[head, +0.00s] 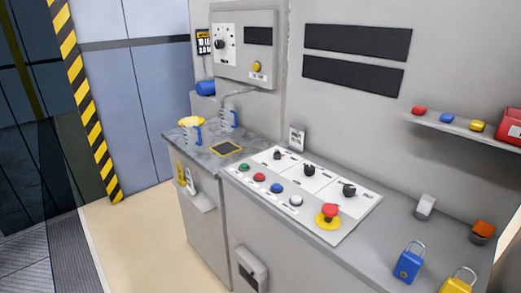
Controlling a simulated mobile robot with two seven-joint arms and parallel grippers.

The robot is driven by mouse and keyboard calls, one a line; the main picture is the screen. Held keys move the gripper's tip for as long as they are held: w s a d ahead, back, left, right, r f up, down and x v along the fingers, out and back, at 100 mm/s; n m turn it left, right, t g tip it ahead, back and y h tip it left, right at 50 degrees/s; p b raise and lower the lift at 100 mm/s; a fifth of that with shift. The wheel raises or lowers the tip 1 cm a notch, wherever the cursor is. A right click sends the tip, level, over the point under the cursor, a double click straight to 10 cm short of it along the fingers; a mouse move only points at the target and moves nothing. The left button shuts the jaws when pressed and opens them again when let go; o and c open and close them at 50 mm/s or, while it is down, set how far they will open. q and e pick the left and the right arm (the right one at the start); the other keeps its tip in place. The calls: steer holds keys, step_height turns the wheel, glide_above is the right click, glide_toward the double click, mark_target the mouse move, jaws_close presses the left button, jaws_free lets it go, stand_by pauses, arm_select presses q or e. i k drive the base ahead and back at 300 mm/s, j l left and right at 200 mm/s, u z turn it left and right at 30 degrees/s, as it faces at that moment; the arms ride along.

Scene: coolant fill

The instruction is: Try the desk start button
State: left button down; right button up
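A sloped white control panel (318,207) lies on the grey desk. Along its front edge are a green button (244,167), a red button (259,177), a blue button (277,188) and a white button (296,201). The green one is at the far left end; labels near the buttons are too small to read, so I cannot tell which is marked start. A red mushroom button on a yellow base (328,214) sits at the right end. Black knobs (309,170) line the panel's back. Neither of my grippers is in view.
A wall box (243,48) hangs above. Blue (408,264) and yellow padlocks (459,281) stand at the right. Open floor (140,235) lies at the left.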

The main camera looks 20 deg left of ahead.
mark_target(243, 166)
steer(key=i+j+z, duration=0.25)
steer(key=i+j, duration=0.25)
steer(key=i+j+z, duration=0.2)
steer(key=i+j, duration=0.25)
steer(key=j, duration=0.15)
